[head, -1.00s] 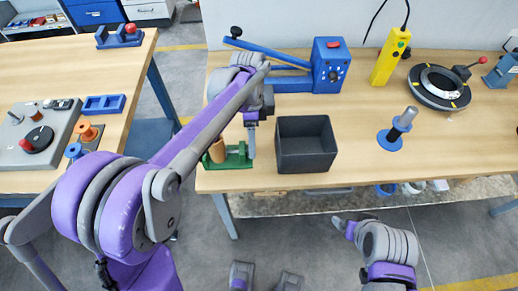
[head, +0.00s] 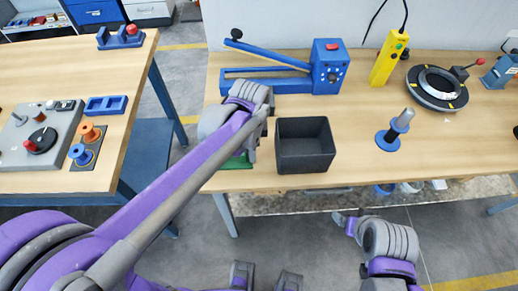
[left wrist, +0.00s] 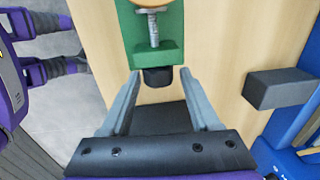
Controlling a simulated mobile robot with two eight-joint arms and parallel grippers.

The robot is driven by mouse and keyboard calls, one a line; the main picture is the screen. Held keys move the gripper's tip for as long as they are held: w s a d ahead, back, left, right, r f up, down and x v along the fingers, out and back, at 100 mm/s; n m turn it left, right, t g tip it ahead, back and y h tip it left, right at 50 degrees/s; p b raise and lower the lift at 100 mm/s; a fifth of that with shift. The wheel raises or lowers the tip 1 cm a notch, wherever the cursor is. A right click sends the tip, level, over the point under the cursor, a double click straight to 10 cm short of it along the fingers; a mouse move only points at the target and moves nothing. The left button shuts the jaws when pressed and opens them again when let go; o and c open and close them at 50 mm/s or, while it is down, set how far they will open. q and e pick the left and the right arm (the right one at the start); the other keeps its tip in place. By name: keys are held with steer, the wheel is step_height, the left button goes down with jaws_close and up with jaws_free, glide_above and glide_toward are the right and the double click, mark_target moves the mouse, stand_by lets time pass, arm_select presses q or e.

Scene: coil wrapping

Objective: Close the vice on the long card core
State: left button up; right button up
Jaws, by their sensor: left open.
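The green vice (left wrist: 155,55) fills the top middle of the left wrist view, with its metal screw and a black knob (left wrist: 158,78) at its near end. A tan edge at the top, likely the card core (left wrist: 150,3), is mostly cut off. My left gripper (left wrist: 159,74) is open, its two fingers apart on either side of the knob; I cannot tell whether they touch it. In the head view only a green strip of the vice (head: 238,163) shows behind my left arm, which hides the core. My right gripper (head: 345,222) hangs in front of the table, its fingers unclear.
A black bin (head: 306,163) stands right of the vice. A blue lever press (head: 328,70) lies behind. A blue spool on a post (head: 389,140), a dark ring fixture (head: 438,88) and a yellow device (head: 387,62) are further right. Bare tabletop lies right of the bin.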

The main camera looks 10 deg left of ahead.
arm_select(q)
steer(key=shift+s+d+t+y, duration=0.1)
steer(key=shift+s+t+y, duration=0.3)
steer(key=shift+t, duration=0.7)
steer(key=shift+w, duration=0.1)
steer(key=shift+f+t, duration=0.1)
steer(key=shift+t, duration=0.4)
steer(key=shift+s+d+f+t+y, duration=0.15)
steer(key=shift+s+t+y, duration=0.15)
steer(key=shift+t, duration=0.3)
steer(key=shift+s+t, duration=0.15)
steer(key=shift+t, duration=0.55)
